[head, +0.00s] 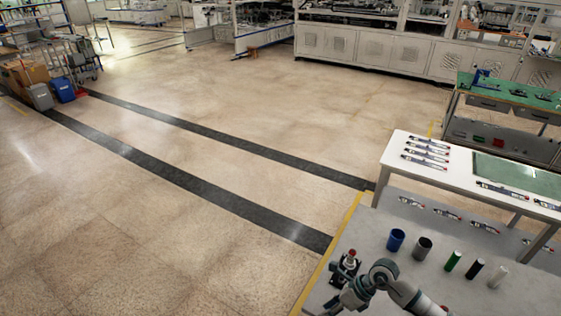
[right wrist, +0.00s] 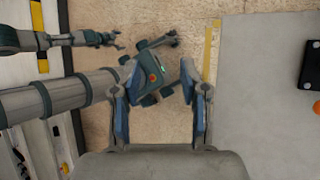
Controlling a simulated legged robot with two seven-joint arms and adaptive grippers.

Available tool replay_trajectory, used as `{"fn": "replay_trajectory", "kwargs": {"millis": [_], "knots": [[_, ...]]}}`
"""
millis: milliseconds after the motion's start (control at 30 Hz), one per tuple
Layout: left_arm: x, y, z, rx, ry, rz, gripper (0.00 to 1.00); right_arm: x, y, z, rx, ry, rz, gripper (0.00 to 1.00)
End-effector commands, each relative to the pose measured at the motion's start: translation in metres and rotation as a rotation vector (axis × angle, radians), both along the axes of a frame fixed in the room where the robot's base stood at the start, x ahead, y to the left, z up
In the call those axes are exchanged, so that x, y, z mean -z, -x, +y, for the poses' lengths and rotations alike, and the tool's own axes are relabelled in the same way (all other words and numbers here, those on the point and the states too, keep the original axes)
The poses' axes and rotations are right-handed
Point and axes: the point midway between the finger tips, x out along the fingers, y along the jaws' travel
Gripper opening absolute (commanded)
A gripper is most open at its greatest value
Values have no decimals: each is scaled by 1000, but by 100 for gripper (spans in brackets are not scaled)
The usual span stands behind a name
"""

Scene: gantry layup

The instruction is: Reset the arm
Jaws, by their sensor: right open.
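My right arm (head: 383,272) bends over the grey lower table at the lower right of the head view. Its gripper shows large in the right wrist view (right wrist: 161,118). The two blue-padded fingers stand apart with nothing between the pads. Beyond them are the floor and parts of my own body. Another arm of mine, the left one, enters at the upper left of the right wrist view, with its small gripper (right wrist: 117,41) apart from my right gripper. Its fingers are too small to judge. The left gripper is not in the head view.
A red-topped device (head: 350,262) stands on the grey table (head: 375,235) close to my right arm. A blue cup (head: 396,240), a dark cup (head: 422,248) and several small cylinders stand beyond. A white raised shelf (head: 455,178) holds several pen-like items. The floor left is open.

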Motion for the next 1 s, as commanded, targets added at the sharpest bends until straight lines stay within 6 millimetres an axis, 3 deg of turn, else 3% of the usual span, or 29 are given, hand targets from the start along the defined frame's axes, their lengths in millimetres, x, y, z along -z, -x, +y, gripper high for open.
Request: {"fn": "replay_trajectory", "kwargs": {"millis": [167, 200, 267, 367, 467, 567, 633, 700, 800, 833, 1000], "knots": [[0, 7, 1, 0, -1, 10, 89, -40, 17, 88, 111, -439, 53, 44], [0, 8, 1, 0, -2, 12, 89, -60, 19, 108, 170, -584, 84, 44], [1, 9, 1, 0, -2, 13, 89, -93, 17, 128, 293, -814, 147, 44], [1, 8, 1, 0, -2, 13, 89, -142, -1, 127, 564, -1170, 286, 44], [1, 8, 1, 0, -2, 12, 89, -160, -27, 92, 905, -1457, 458, 44], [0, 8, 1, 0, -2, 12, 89, -136, -47, 38, 1308, -1657, 656, 44], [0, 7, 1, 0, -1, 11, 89, -97, -48, -1, 1623, -1730, 802, 44], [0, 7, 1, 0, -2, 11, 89, -48, -33, -33, 1941, -1742, 946, 44], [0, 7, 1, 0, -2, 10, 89, 15, 4, -61, 2337, -1667, 1112, 44], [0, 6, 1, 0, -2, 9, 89, 30, 17, -66, -2422, 1624, -1147, 44], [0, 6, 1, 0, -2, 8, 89, 89, 87, -77, -2358, 1149, -1087, 44]]}}
